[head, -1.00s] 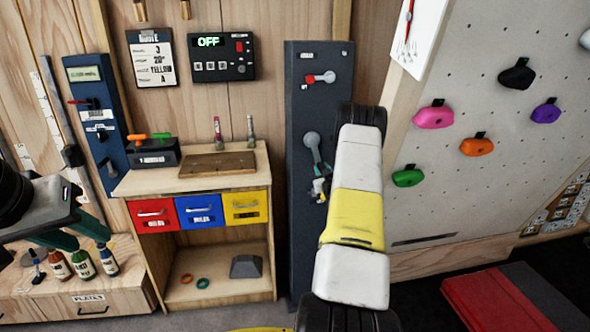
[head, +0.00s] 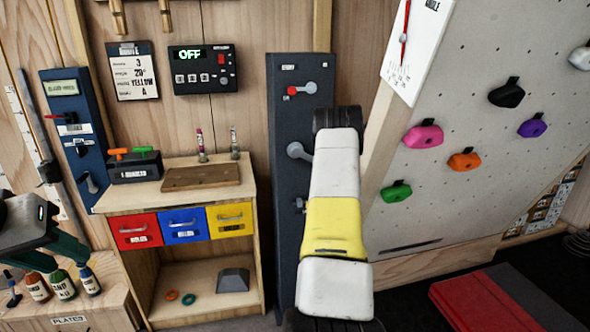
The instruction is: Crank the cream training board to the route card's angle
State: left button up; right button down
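The cream training board (head: 460,190) leans at the right, carrying several coloured holds. At its upper left edge is a white angle plate (head: 425,30) with a red needle (head: 405,30); its scale is too small to read. A dark grey post (head: 285,215) left of the board bears a red-tipped lever (head: 303,89) and a grey crank handle (head: 297,150), partly behind my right arm. My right gripper is hidden beyond that arm. My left gripper (head: 55,245) is at the left edge, fingers apart, seemingly empty.
A control box (head: 202,70) reads OFF. A wooden cabinet (head: 180,268) with red, blue and yellow drawers stands left of the post. A blue panel (head: 75,140) is on the left wall. Bottles (head: 62,285) stand below my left gripper. A red mat (head: 490,302) lies at lower right.

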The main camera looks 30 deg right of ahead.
dwell(0.5)
jog(key=c, duration=1.1)
grip_release()
jog(key=shift+c, duration=0.2)
jog(key=v, duration=0.7)
jog(key=shift+s, duration=0.35)
jog(key=shift+a, duration=0.15)
